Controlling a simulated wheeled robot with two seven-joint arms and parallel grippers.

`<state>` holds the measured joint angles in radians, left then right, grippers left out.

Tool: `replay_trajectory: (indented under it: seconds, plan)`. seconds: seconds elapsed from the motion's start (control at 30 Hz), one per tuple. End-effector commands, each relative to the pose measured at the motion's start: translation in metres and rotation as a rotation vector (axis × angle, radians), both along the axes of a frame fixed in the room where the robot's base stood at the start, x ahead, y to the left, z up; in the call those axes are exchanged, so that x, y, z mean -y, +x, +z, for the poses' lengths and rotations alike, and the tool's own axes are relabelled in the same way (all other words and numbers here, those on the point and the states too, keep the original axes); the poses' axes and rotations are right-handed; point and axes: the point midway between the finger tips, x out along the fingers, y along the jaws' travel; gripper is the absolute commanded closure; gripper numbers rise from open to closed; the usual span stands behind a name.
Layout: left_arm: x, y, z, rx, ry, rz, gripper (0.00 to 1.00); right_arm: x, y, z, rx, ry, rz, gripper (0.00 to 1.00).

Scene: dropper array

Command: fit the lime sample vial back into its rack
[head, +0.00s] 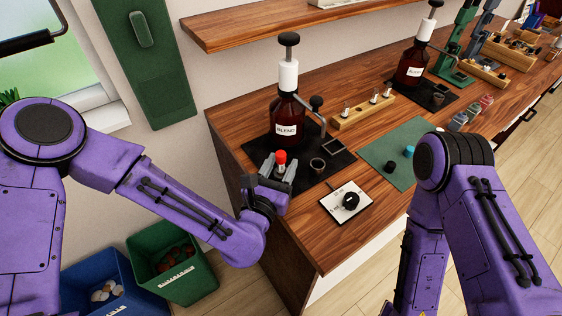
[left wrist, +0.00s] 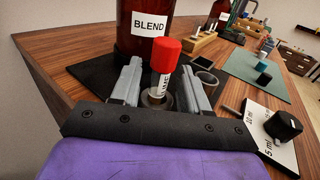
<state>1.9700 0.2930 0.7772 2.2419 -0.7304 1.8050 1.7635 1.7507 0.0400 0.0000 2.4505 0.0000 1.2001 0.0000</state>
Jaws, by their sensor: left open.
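A clear vial with a red cap (head: 281,157) stands upright on the black mat in front of the BLEND bottle. In the left wrist view the vial (left wrist: 160,75) has a white label with partly readable letters; a grey ring shows at its foot. My left gripper (head: 276,172) is open, with one finger on each side of the vial. In the left wrist view the open fingers (left wrist: 157,88) show gaps beside it. A wooden rack (head: 350,120) with several small vials stands behind and to the right. My right gripper is outside the picture.
The brown BLEND bottle (head: 287,118) with its pump stands close behind the vial. A small dark cup (head: 317,165) is to its right. A white card (head: 336,209) with a black knob lies near the front edge. A green mat (head: 377,157) holds small caps.

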Motion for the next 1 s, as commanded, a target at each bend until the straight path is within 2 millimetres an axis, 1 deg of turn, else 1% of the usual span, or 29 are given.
replay_trajectory:
  seconds: [0.07,0.23,0.27,0.3,0.37,0.4,0.77,0.87,1.0]
  plan:
    - [0.001,0.004,0.0,-0.001,0.0,0.0,0.55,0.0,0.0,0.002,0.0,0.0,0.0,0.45]
    - [0.001,0.004,-0.001,0.0,0.001,-0.001,0.55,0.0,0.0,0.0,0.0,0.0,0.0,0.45]
    - [0.001,0.004,-0.001,0.0,0.001,-0.001,0.62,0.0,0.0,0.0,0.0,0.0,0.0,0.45]
    - [0.001,0.004,-0.001,0.0,0.001,-0.001,0.75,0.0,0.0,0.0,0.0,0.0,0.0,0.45]
    - [0.001,0.004,-0.001,0.0,0.001,-0.001,0.94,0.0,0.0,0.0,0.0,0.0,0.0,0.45]
    - [0.001,0.004,-0.001,0.0,0.001,0.0,0.97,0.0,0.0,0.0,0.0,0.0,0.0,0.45]
    - [0.001,0.004,0.002,0.001,0.001,0.0,0.97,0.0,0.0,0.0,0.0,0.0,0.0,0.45]
    - [0.001,0.005,0.009,0.002,-0.001,0.002,0.97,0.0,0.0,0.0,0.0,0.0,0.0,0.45]
    - [0.001,0.004,0.025,0.002,-0.001,0.001,0.97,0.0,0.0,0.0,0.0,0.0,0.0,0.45]
